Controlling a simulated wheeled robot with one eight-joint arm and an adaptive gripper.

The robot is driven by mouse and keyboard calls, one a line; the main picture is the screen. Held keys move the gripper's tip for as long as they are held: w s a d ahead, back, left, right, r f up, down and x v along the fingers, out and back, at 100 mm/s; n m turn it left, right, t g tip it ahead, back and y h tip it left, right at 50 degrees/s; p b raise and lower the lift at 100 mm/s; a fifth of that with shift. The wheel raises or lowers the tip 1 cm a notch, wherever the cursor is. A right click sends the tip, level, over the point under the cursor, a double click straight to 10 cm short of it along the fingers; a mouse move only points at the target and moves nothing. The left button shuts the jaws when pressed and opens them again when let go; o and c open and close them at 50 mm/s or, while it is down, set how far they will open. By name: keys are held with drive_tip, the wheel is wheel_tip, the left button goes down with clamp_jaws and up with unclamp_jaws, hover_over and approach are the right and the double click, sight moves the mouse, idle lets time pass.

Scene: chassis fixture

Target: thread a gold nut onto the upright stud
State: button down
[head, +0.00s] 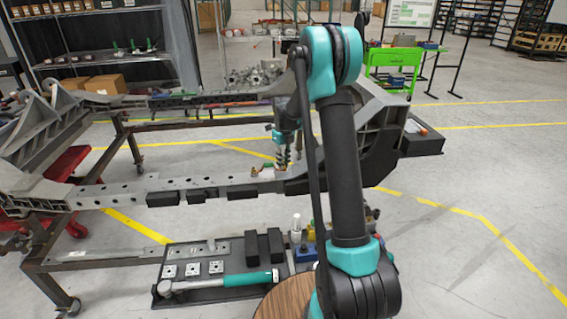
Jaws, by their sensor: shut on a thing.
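My gripper (282,162) points down just above the right part of the near chassis rail (225,190). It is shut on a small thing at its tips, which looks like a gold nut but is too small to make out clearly. Small gold-coloured hardware (258,171) sits on the rail just left of the gripper tips. The upright stud cannot be told apart from this hardware at this size. Whether the held nut touches a stud cannot be seen.
The chassis frame stands on a brown metal stand (100,262). A dark tray (215,293) below holds a teal-handled tool (222,281), square plates and black blocks. A round wooden top (285,303) is at the bottom. A green cart (397,62) stands far behind.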

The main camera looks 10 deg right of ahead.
drive_tip(key=shift+s, duration=0.1)
drive_tip(key=shift+f+m, duration=0.1)
drive_tip(key=shift+m, duration=1.6)
drive_tip(key=c, duration=1.4)
unclamp_jaws()
drive_tip(key=shift+r, duration=1.25)
